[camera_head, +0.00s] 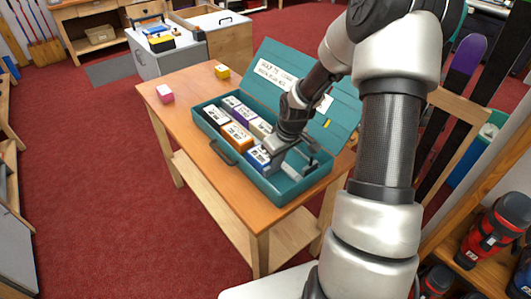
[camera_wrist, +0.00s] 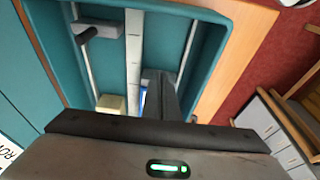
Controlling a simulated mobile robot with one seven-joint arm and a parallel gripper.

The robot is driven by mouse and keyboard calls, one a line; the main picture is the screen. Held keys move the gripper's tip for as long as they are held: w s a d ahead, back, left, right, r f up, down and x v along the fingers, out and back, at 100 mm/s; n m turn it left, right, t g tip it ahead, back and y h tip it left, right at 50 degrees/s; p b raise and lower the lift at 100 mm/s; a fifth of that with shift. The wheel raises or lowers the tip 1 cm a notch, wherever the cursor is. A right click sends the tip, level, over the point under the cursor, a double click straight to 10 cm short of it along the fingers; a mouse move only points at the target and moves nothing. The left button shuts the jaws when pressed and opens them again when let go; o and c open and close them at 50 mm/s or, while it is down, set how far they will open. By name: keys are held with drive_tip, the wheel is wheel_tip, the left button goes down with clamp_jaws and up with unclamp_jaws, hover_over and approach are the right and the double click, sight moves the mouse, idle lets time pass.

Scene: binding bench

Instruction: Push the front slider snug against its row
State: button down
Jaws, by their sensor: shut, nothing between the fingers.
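An open teal box (camera_head: 228,157) stands on the wooden table, with labelled blocks in two rows split by a light divider (camera_wrist: 133,50). The front row ends in a blue block (camera_head: 258,158), the back row in a cream block (camera_wrist: 111,103). My gripper (camera_wrist: 161,92) is shut and empty, down inside the front lane by the blue block, which it partly hides in the wrist view. I cannot make out the front slider clearly; my gripper covers that spot. The back slider (camera_wrist: 101,31), grey with a dark knob, stands apart from the cream block on its rail.
The raised lid (camera_head: 335,118) with a paper label stands along the back of the box. The tabletop left of the box is mostly clear.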

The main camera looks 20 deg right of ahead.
drive_tip(key=shift+w+a+b, duration=0.15)
drive_tip(key=shift+w+a, duration=0.15)
drive_tip(key=shift+w, duration=0.45)
drive_tip(key=shift+w+a+b, duration=0.15)
drive_tip(key=shift+w+a, duration=0.1)
drive_tip(key=shift+w, duration=0.45)
drive_tip(key=shift+s+d, duration=0.3)
drive_tip(key=shift+s, duration=0.45)
drive_tip(key=w+a+p+v, duration=0.1)
drive_tip(key=w+p+v, duration=0.1)
drive_tip(key=p+v, duration=0.6)
drive_tip(key=v, duration=0.3)
drive_tip(key=shift+w+r+p, duration=0.15)
drive_tip(key=shift+w+p, duration=0.05)
drive_tip(key=shift+p, duration=0.15)
